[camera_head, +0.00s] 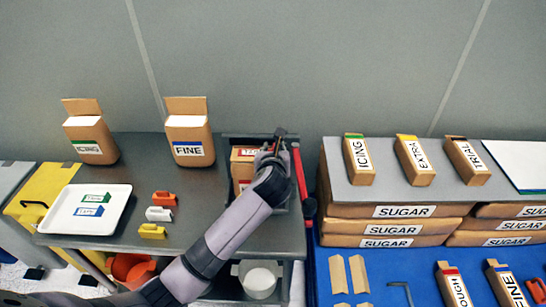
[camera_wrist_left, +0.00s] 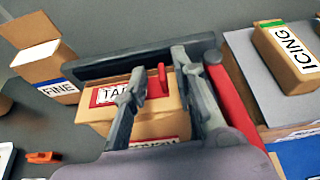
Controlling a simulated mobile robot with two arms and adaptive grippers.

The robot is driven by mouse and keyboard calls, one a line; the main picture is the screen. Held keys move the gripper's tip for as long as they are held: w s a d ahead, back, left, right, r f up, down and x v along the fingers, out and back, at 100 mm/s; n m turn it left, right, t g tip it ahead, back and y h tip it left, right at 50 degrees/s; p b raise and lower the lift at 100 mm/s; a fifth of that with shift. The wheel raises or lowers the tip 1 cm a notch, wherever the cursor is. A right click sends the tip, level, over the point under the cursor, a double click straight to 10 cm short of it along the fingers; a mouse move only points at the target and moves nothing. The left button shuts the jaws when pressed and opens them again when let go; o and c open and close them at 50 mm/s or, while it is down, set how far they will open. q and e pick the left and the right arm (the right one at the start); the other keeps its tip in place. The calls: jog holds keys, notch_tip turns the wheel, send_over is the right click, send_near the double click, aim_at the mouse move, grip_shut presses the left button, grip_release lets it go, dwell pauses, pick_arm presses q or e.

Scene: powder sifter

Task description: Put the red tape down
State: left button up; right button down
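The red tape (camera_wrist_left: 159,82), with a red upright part and a white label in a red border, is at the top face of a brown carton (camera_wrist_left: 162,128) in the left wrist view. My left gripper (camera_wrist_left: 159,75) is over the carton, with one finger on each side of the red upright part. My right gripper is out of view.
A red bar (camera_head: 300,170) stands close right of my left gripper. A white tray (camera_head: 72,226) holds a green and a blue tape. The FINE carton (camera_head: 189,135) and ICING carton (camera_head: 91,142) stand open at left. Stacked sugar cartons (camera_head: 393,225) stand at right.

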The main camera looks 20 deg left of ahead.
pick_arm(q)
jog(key=v, duration=0.8)
jog(key=shift+s+b, duration=0.2)
jog(key=shift+b, duration=0.1)
